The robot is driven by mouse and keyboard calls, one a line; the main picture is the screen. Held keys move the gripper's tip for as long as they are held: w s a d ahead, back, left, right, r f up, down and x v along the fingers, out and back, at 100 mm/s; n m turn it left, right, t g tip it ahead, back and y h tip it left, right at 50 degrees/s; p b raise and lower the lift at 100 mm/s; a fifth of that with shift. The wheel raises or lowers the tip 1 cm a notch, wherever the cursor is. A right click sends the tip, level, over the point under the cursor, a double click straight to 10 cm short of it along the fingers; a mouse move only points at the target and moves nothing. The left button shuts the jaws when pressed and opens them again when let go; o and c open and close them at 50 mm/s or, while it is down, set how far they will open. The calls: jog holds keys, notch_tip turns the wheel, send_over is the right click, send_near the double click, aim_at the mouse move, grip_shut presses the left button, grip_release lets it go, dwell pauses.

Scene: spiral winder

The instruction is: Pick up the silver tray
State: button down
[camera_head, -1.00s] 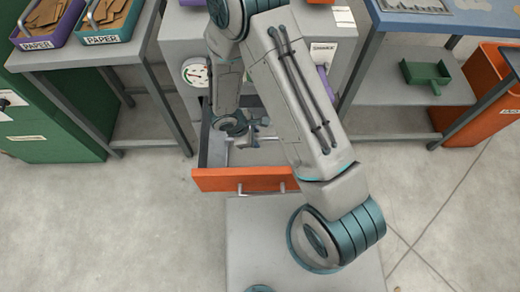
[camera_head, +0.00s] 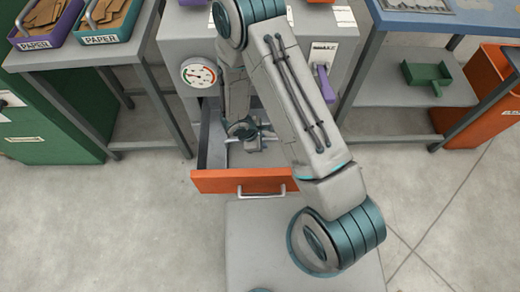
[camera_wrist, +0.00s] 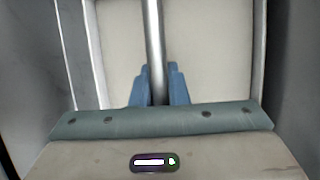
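My gripper (camera_head: 248,139) is down inside the open drawer with the orange front (camera_head: 222,182), largely hidden by its wrist. In the wrist view its two blue fingers (camera_wrist: 158,88) stand close together on either side of a silver bar (camera_wrist: 155,40) and appear to touch it. The bar runs lengthwise over a pale, raised-edge surface (camera_wrist: 205,60). Whether this is the silver tray or the drawer floor, I cannot tell. A grey, shallow metal tray shape (camera_head: 425,5) on the blue table is cut off by the picture's top edge.
The drawer sits in a grey cabinet with a round gauge (camera_head: 198,73) and a purple lever (camera_head: 324,83). The left table bears paper bins (camera_head: 105,38). A green scoop-like tray (camera_head: 425,75) lies on the right shelf, near an orange bin (camera_head: 480,115). The floor left of the drawer is clear.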

jog(key=shift+r, duration=0.1)
notch_tip(320, 180, up, 10)
jog(key=p, duration=0.2)
jog(key=shift+p, duration=0.4)
dwell(0.4)
